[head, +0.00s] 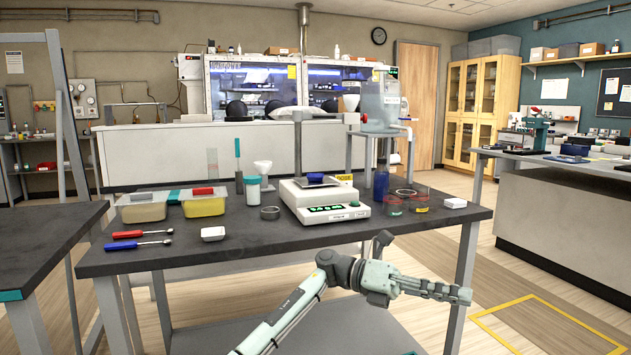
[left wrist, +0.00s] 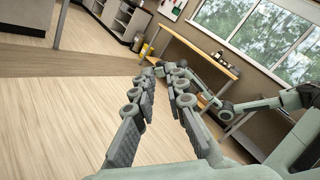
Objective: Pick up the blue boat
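The blue boat (head: 316,179) is a small, dark blue shallow dish. It rests on top of the white balance (head: 325,200) in the middle of the dark table. My left gripper (head: 462,295) is in front of the table's near edge, right of and well away from the boat. It points right. In the left wrist view my left gripper (left wrist: 164,76) has its fingers apart with nothing between them. The boat is not in that view. My other arm shows at the right of the left wrist view; its gripper is partly hidden behind my left finger, its state unclear.
On the dark table (head: 240,245), a white-lidded cup (head: 253,190), a dark ring (head: 270,213) and yellow tubs (head: 203,204) stand left of the balance. A blue bottle (head: 381,182) and small glass beakers (head: 393,204) stand right of it. The table's front strip is mostly clear.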

